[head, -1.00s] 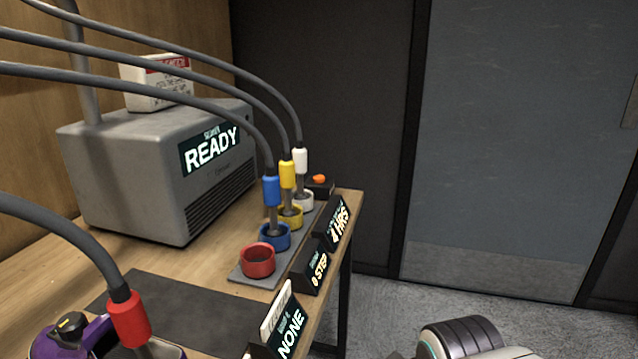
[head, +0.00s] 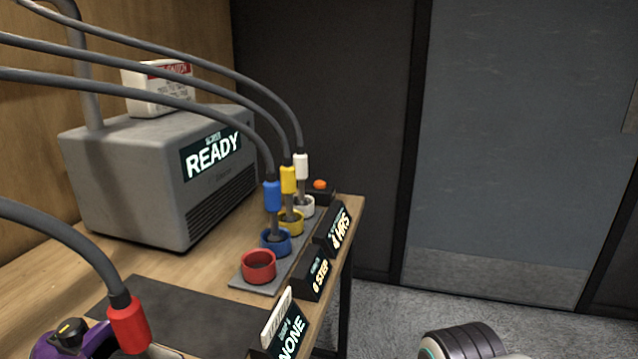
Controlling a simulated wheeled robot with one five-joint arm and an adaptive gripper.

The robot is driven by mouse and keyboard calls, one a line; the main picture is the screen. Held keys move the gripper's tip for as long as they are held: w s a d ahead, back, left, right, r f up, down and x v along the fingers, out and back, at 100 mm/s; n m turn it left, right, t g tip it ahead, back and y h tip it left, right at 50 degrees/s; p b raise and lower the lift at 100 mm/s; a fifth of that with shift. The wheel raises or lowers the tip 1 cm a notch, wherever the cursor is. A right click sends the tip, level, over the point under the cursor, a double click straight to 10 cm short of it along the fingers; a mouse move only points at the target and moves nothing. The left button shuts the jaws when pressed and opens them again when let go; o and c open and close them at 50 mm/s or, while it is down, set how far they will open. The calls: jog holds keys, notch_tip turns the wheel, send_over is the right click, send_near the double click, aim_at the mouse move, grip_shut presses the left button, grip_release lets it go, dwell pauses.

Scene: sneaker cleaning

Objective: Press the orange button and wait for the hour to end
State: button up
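The orange button (head: 320,185) sits on a small dark box at the far right end of the table, behind the white plug. A small display reading "4 HRS" (head: 338,229) stands at the table's front edge near it. The grey machine (head: 160,185) shows "READY" on its screen. At the bottom right a dark ribbed, rounded part with a pale section (head: 465,342) shows, which looks like part of my arm. My gripper's fingers are not seen, and nothing touches the button.
Blue (head: 273,195), yellow (head: 288,180) and white (head: 302,166) hose plugs stand in matching holders; the red holder (head: 259,266) is empty. The red plug (head: 128,325) is by a purple object (head: 85,345). "0 STEP" (head: 317,279) and "NONE" (head: 290,334) displays line the edge. Floor beyond is clear.

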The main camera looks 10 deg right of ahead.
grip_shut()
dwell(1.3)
